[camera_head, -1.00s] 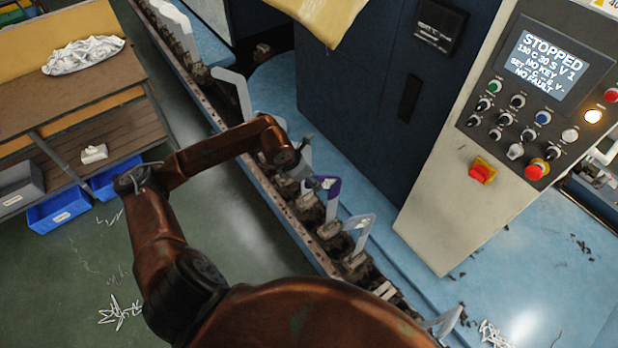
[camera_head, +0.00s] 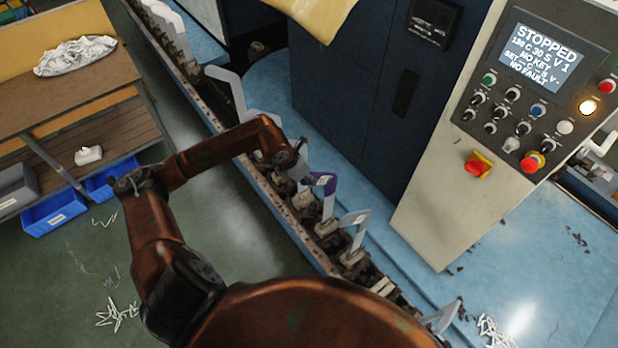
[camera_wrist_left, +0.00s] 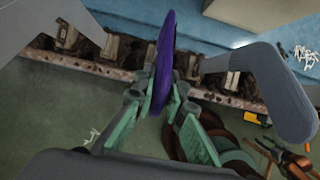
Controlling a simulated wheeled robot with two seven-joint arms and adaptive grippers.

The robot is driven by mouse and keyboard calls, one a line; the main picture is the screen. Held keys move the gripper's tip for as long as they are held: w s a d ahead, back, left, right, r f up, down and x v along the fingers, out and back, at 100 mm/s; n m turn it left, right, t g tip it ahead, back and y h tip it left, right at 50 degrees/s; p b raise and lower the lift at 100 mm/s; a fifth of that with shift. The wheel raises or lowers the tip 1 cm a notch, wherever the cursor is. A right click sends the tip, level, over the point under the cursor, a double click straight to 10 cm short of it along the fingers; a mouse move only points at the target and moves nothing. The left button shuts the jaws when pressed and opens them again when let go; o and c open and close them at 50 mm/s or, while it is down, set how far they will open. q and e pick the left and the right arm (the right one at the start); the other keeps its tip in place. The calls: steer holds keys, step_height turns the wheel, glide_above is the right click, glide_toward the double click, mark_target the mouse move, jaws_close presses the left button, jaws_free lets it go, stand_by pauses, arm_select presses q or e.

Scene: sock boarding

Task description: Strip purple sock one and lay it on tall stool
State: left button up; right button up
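A purple sock (camera_head: 325,183) with a small pale patch sits on an upright board in the row beside the machine. My left gripper (camera_head: 304,178) is at the upper part of this board, on its left side in the head view. In the left wrist view the purple sock (camera_wrist_left: 164,58) shows nearly edge-on. The green fingers of the left gripper (camera_wrist_left: 162,95) lie on either side of it, close in, and look shut on it. The sock is still around its board. No tall stool can be made out. My right gripper is out of view.
Grey boards stand on both sides, one at the right of the wrist view (camera_wrist_left: 280,95). A control panel (camera_head: 541,58) reads STOPPED. A wooden bench (camera_head: 70,85) holds a pale heap (camera_head: 75,57); blue bins (camera_head: 55,212) stand below. Green floor lies between bench and rail.

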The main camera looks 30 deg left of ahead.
mark_target(312, 172)
arm_select(q)
jaws_close()
steer(key=shift+r, duration=0.45)
steer(key=shift+r+p, duration=0.9)
steer(key=shift+r, duration=1.15)
